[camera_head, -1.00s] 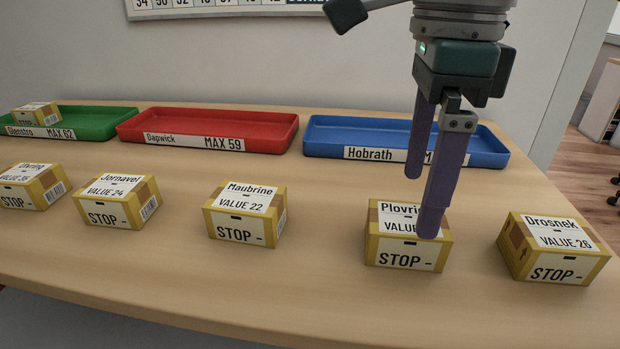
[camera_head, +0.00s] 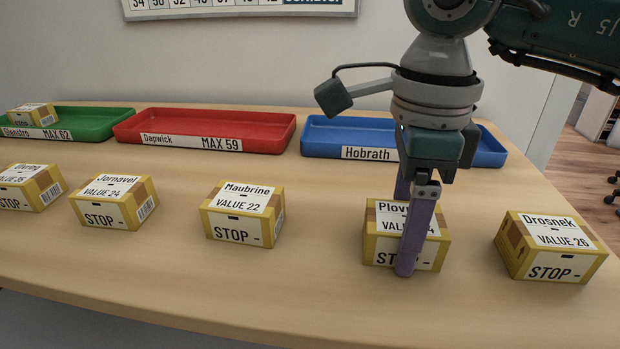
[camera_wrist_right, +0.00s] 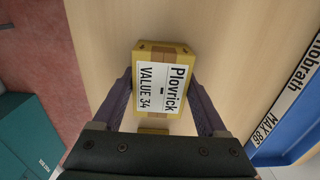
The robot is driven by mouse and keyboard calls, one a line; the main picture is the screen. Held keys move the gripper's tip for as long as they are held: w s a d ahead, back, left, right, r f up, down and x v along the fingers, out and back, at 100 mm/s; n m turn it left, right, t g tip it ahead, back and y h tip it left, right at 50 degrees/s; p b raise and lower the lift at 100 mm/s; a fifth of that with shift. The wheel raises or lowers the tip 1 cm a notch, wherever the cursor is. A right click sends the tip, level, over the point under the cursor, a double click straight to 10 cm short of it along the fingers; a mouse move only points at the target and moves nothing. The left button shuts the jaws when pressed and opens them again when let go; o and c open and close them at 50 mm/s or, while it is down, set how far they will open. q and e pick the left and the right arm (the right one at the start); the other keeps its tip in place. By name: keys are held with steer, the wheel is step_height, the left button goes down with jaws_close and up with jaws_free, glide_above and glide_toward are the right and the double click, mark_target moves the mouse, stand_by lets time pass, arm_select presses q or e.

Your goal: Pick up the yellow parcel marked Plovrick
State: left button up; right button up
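The yellow parcel marked Plovrick (camera_head: 382,249) stands on the counter, second from the right in its row. In the right wrist view the Plovrick parcel (camera_wrist_right: 163,86) shows its label, "VALUE 34". My right gripper (camera_head: 406,228) is lowered over it, one purple finger in front of the parcel and the other behind it, partly hidden. In the wrist view the fingers of the right gripper (camera_wrist_right: 160,78) are spread along two opposite sides of the parcel. Whether they touch it is not clear. My left gripper is not in view.
Drosnek parcel (camera_head: 550,250) stands close on the right, Maubrine parcel (camera_head: 243,214) further left, then Jornavel parcel (camera_head: 115,202). Behind stand the blue Hobrath tray (camera_head: 320,132), red Dapwick tray (camera_head: 205,130) and green tray (camera_head: 95,122). The counter in front is clear.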

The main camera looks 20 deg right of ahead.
steer(key=c, duration=1)
steer(key=shift+r, duration=0.1)
steer(key=shift+c, duration=0.2)
